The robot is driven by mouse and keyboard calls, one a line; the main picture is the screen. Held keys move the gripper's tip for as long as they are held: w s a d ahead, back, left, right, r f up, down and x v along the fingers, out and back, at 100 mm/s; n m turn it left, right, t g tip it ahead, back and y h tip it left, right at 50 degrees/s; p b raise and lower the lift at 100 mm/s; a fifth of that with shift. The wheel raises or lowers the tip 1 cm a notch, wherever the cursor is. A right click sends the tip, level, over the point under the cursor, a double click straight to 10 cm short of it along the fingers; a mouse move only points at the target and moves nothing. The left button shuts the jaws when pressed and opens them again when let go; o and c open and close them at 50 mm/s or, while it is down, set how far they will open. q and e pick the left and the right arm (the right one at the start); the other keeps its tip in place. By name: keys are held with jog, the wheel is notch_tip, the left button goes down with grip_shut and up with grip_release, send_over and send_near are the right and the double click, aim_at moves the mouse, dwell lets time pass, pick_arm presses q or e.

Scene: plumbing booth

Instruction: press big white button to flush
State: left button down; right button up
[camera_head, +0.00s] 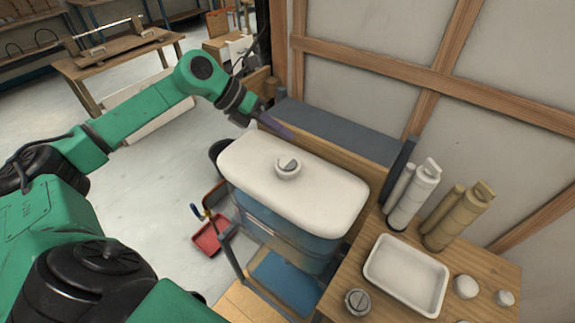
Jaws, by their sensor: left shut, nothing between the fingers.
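A white cistern lid (325,196) sits on a blue tank (280,235) in the middle of the view. A round raised flush button (284,173) stands on top of the lid, with a white outer part and a smaller grey part in its centre. My left gripper (284,132) is shut and empty. It is beyond the button, over the lid's far edge, and apart from the button. My right gripper is not in view.
A wooden table (465,260) at right holds a white tray (408,278), white cylinders (412,195) and tan cylinders (457,217). A framed wall (370,95) stands behind the tank. A red tray (208,238) lies left of the tank. Open floor lies further left.

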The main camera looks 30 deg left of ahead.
pick_arm(q)
jog(key=b, duration=0.4)
send_near(293, 162)
jog(key=x, duration=0.4)
jog(key=shift+w+d+r, duration=0.15)
jog(key=shift+w, duration=0.05)
jog(key=shift+w+d+f, duration=0.15)
jog(key=shift+d+f, duration=0.05)
jog(key=shift+f, duration=0.1)
jog(key=shift+r, duration=0.1)
jog(key=shift+a, duration=0.1)
dwell(0.7)
jog(key=shift+f+b, duration=0.4)
jog(key=shift+b, duration=0.15)
